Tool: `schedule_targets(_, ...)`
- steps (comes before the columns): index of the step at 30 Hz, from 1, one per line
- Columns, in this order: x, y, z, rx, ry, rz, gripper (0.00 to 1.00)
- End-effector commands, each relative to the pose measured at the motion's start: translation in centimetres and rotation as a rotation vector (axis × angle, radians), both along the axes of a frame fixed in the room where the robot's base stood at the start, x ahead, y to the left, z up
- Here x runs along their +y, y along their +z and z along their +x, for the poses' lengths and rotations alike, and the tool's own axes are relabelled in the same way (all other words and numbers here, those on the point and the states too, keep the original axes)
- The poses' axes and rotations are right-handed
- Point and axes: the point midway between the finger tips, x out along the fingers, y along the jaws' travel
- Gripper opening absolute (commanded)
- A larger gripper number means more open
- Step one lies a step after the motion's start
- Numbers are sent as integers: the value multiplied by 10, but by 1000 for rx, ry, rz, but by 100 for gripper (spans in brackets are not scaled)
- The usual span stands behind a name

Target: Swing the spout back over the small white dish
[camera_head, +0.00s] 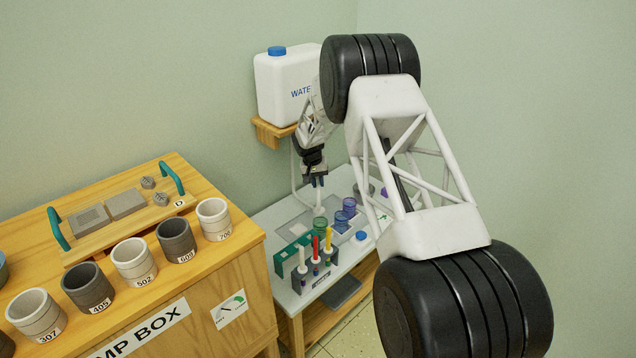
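A white water container (285,88) with a blue cap stands on a wooden wall shelf. A thin white pipe (293,172) runs down below it, beside my gripper; it may be the spout, but its outlet is hard to make out. My gripper (317,182) points down over the back of the light grey table (268,218), just right of the pipe. It is small and dark here, so I cannot tell whether its fingers are open or touch the pipe. I cannot make out the small white dish; my arm hides part of the table.
Green and blue jars (349,206) stand on the table in front of my gripper. A rack (317,268) with red, yellow and white-topped tubes is at its front edge, near a blue lid (361,236). A wooden box (240,262) with grey and white cups is at left.

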Motion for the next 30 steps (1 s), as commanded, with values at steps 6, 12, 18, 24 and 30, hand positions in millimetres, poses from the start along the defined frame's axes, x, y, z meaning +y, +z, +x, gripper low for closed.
schedule_targets(6, 0, 0, 0, 0, 0, 0, 42)
schedule_targets(12, 0, 0, 0, 0, 0, 0, 42)
schedule_targets(18, 1, 6, 0, 0, 0, 0, 42)
schedule_targets(24, 5, 25, 0, 0, 0, 0, 42)
schedule_targets(30, 10, 51, 0, -1, 0, 0, 42)
